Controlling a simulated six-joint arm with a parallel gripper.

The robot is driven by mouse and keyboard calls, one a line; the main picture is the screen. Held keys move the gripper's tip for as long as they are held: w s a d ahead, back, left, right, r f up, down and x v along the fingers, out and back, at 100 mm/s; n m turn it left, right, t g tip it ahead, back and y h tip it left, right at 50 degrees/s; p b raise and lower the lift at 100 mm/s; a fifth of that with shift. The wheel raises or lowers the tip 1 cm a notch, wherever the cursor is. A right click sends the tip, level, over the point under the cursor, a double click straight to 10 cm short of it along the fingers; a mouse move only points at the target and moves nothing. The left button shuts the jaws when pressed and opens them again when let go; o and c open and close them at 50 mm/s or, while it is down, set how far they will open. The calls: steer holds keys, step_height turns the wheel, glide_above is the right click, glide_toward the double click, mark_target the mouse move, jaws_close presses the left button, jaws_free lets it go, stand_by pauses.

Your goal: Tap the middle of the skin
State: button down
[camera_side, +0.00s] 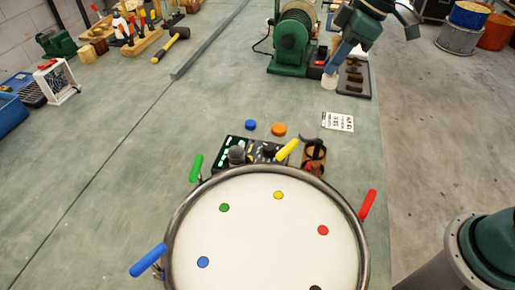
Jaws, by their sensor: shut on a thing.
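The drum's pale skin (266,244) fills the lower middle of the picture, inside a dark metal rim (180,215). Coloured dots lie around the skin, and its middle is bare. Blue, green, yellow and red handles stick out around the rim. My gripper (331,73) is at the upper right, far behind the drum, pointing down beside a dark slotted tray. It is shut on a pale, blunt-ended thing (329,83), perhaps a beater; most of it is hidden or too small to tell. The drum's front edge is cut off by the picture.
A green grinder-like machine (291,45) stands just left of my gripper. The slotted tray (355,80) is at the bench's right edge. A control box (238,150), a blue disc (250,125), an orange disc (279,130) and a printed card (338,122) lie behind the drum.

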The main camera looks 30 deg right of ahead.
mark_target(337, 36)
step_height(337, 36, up, 6)
steer(key=shift+f, duration=0.15)
steer(key=s+a+n+g+y, duration=0.15)
steer(key=s+a+n, duration=0.35)
steer(key=s+a, duration=0.7)
steer(key=s+a+n+g, duration=0.2)
steer(key=s+a+n, duration=0.45)
steer(key=a, duration=0.95)
steer(key=shift+m, duration=0.95)
steer(key=f, duration=0.1)
steer(key=s+f, duration=0.1)
steer(key=f, duration=0.1)
steer(key=s+f, duration=0.1)
steer(key=f, duration=0.1)
steer(key=shift+f, duration=0.1)
steer(key=shift+f, duration=2.95)
steer(key=shift+r, duration=2.65)
steer(key=shift+w, duration=0.1)
